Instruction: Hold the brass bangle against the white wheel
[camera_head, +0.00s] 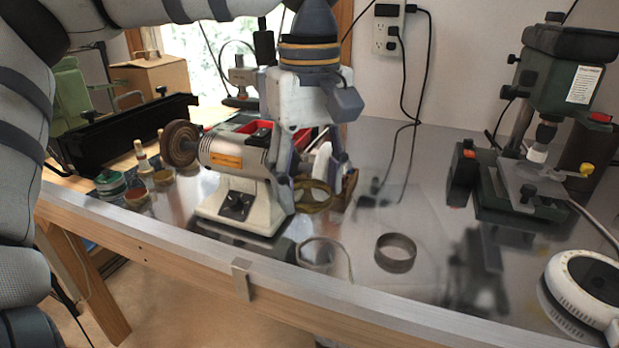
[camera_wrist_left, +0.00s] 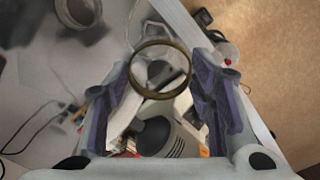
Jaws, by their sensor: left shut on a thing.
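The brass bangle (camera_head: 312,211) hangs below my left gripper (camera_head: 318,172) in the head view, beside the right end of the bench grinder (camera_head: 232,155). In the left wrist view my left gripper (camera_wrist_left: 161,82) has the bangle (camera_wrist_left: 160,97) between its two fingertips, shut on it. The white wheel (camera_head: 321,158) is at the grinder's right end, partly hidden behind my gripper. In the wrist view a pale edge, seemingly the wheel (camera_wrist_left: 125,115), lies close to the bangle. I cannot tell whether they touch. My right gripper is not in view.
A brown wheel (camera_head: 180,144) is on the grinder's left end. A grey metal ring (camera_head: 396,262) stands on the shiny bench. A green drill press (camera_head: 565,80) and a white round device (camera_head: 580,290) are at the right. Small jars (camera_head: 110,184) stand at the left.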

